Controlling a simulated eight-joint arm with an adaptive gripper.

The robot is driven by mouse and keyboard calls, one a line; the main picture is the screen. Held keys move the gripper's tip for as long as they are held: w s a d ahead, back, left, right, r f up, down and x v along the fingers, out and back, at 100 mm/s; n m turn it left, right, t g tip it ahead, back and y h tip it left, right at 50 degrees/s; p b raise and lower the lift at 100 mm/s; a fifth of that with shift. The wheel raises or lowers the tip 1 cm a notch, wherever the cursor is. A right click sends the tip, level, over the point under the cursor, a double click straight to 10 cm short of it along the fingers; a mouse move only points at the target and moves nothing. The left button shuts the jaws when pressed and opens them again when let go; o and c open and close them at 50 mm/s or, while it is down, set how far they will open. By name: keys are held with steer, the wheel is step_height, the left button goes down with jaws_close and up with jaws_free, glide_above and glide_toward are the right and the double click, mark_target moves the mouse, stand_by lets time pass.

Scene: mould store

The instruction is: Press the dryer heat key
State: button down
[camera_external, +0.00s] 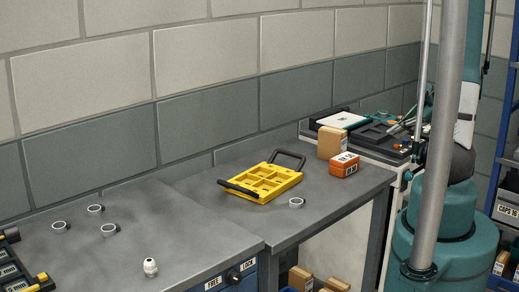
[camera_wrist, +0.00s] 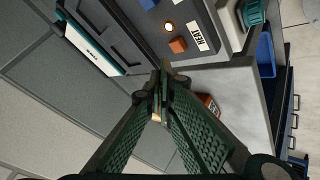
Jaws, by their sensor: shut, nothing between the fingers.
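My gripper (camera_wrist: 164,70) is shut and empty. Its green fingertips appear just below the key in the picture, with a visible offset; the exact distance is hard to judge. In the external view the dark dryer unit (camera_external: 378,136) stands on the right-hand bench, partly hidden by my arm and a metal pole; the key is too small to make out there.
A tan box (camera_external: 328,142) and an orange box (camera_external: 344,164) stand at the bench end near the dryer. A yellow mould frame (camera_external: 262,182) and several grey rings lie on the grey bench. The metal pole (camera_external: 448,130) rises in front of my arm.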

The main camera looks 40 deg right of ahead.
step_height(320, 180, up, 5)
steer(key=p, duration=0.3)
steer(key=shift+r, duration=0.15)
